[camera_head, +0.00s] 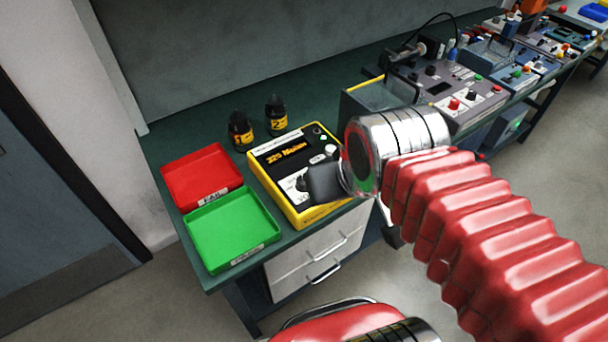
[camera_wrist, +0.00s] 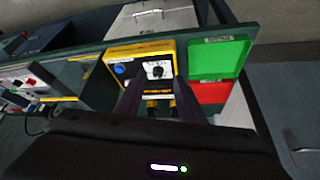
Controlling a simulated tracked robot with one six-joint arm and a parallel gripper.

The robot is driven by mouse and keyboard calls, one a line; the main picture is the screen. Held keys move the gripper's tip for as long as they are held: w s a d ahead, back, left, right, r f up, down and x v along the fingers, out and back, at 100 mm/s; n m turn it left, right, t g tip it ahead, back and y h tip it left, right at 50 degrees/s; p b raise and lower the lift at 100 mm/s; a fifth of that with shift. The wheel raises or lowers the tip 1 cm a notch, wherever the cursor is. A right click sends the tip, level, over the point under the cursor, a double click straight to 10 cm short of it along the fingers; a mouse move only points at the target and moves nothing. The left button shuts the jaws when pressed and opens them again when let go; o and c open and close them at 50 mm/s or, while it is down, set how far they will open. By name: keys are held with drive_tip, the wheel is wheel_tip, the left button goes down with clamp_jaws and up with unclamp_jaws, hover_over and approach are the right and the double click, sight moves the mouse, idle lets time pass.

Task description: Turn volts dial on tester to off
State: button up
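The tester (camera_head: 277,158) is a yellow box with a black face, lying on the green workbench; it also shows in the wrist view (camera_wrist: 112,55). Its black volts dial (camera_wrist: 157,72) sits on a white scale panel and is partly visible beside my gripper in the head view. I cannot read the dial's setting. My gripper (camera_wrist: 158,79) is open above the tester, its two dark fingers apart with the dial seen between their tips. I cannot tell whether they touch it. In the head view my gripper (camera_head: 324,183) covers part of the tester's right side.
A red tray (camera_head: 201,172) and a green tray (camera_head: 232,228) stand left of the tester. Two black bottles with yellow labels, one (camera_head: 240,131) and another (camera_head: 276,115), stand behind it. A grey device (camera_head: 455,95) and more equipment fill the bench to the right.

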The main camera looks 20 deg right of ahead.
drive_tip(key=shift+o, duration=1.2)
drive_tip(key=shift+w+r+m, duration=0.15)
drive_tip(key=shift+w+m, duration=0.15)
drive_tip(key=w+f+m+g, duration=0.2)
drive_tip(key=w+m, duration=0.6)
drive_tip(key=w, duration=0.1)
drive_tip(key=w+f+m+g, duration=0.2)
drive_tip(key=w+m+g, duration=0.1)
drive_tip(key=w+m, duration=0.5)
drive_tip(key=shift+w+a+g, duration=0.15)
drive_tip(key=shift+w+g, duration=0.15)
drive_tip(key=shift+w, duration=0.3)
wheel_tip(320, 180, down, 14)
drive_tip(key=shift+r, duration=0.15)
drive_tip(key=shift+c, duration=0.5)
drive_tip(key=c, duration=1)
